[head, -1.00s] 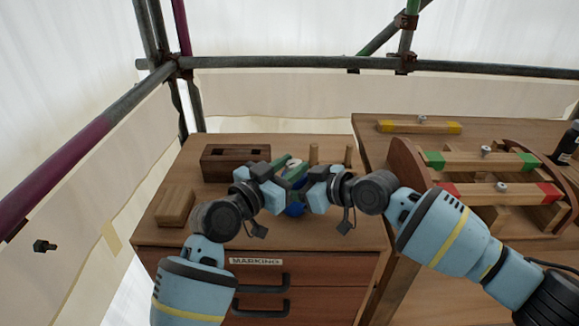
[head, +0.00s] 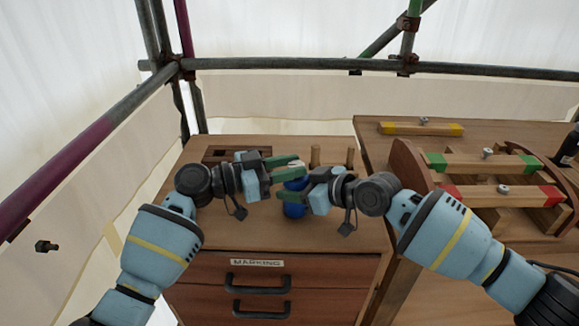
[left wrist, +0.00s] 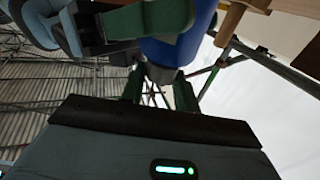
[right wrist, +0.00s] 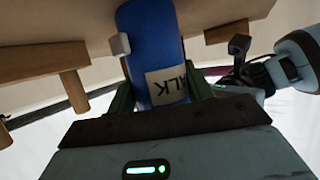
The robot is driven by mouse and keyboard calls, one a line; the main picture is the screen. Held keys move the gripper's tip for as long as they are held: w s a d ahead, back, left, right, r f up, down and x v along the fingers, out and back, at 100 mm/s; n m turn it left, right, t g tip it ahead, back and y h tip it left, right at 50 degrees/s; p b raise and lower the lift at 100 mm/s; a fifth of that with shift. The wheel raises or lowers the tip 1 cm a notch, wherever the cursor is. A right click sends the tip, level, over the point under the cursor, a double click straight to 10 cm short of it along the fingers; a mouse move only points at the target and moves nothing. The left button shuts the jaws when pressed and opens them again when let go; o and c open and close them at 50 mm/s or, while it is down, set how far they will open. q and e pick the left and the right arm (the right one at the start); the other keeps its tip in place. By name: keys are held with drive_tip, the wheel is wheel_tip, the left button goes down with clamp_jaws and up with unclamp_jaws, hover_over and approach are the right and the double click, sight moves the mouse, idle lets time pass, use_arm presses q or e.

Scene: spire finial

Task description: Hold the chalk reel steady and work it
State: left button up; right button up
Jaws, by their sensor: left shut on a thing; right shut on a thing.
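The chalk reel (head: 293,211) is a blue rounded body above the marking cabinet's top, held between my grippers. In the right wrist view, the reel (right wrist: 148,35) has a cream label (right wrist: 167,86) with partly hidden lettering and a small grey part (right wrist: 120,44) beside it. My right gripper (head: 306,189) is shut on the reel's body, with green fingers on both sides. My left gripper (head: 295,168) is shut on the reel from the left. In the left wrist view, a dark grey end (left wrist: 160,73) of the blue reel (left wrist: 182,45) lies between its fingers; their exact contact is hidden.
A slotted dark wooden block (head: 222,154) stands at the cabinet's back left, partly behind my left arm. Wooden pegs (head: 315,155) stand behind the reel. At right, a bench carries an arched frame with colour-ended bars (head: 478,163) and a dark bottle (head: 567,146).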

use_arm(q)
drive_tip(key=shift+f+m+g+h, duration=0.1)
drive_tip(key=shift+m+g+h, duration=0.2)
drive_tip(key=shift+m+g, duration=0.6)
use_arm(e)
drive_tip(key=shift+a, duration=0.1)
use_arm(q)
drive_tip(key=o, duration=0.7)
drive_tip(key=shift+w, duration=0.1)
drive_tip(key=shift+v, duration=3.8)
use_arm(e)
drive_tip(key=o, duration=1.1)
